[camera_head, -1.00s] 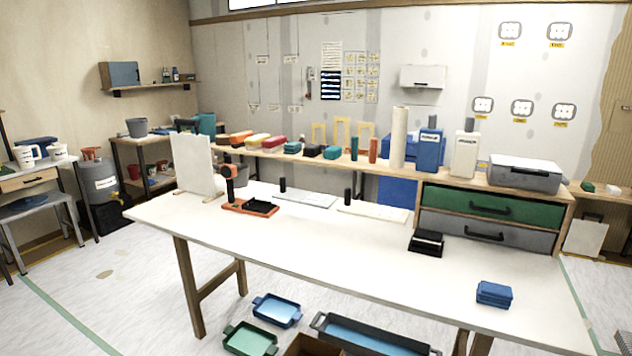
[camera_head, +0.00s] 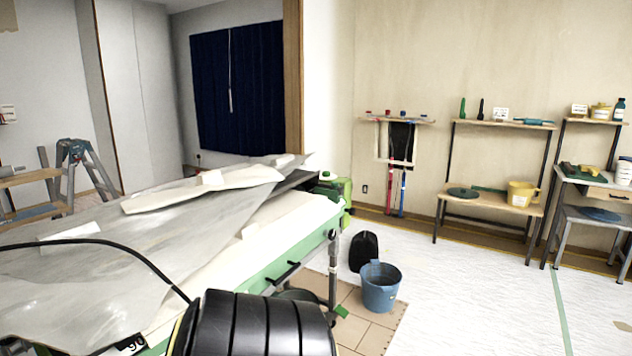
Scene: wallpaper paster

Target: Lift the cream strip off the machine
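The pasting machine is a long table with a pale green side rail (camera_head: 285,268) and a black handle, at the left and centre of the view. A large grey sheet (camera_head: 140,245) covers much of its top. A narrow cream strip (camera_head: 205,186) lies across the far part of the grey sheet, its edges uneven. More cream paper (camera_head: 290,222) shows on the machine's top along the right edge; whether it joins the strip I cannot tell. Neither of my grippers is in view.
A blue bucket (camera_head: 380,288) and a dark rounded object (camera_head: 363,252) stand on the floor right of the machine. A stepladder (camera_head: 82,165) stands behind at left. Wooden shelves (camera_head: 490,200) line the right wall. White floor between is clear.

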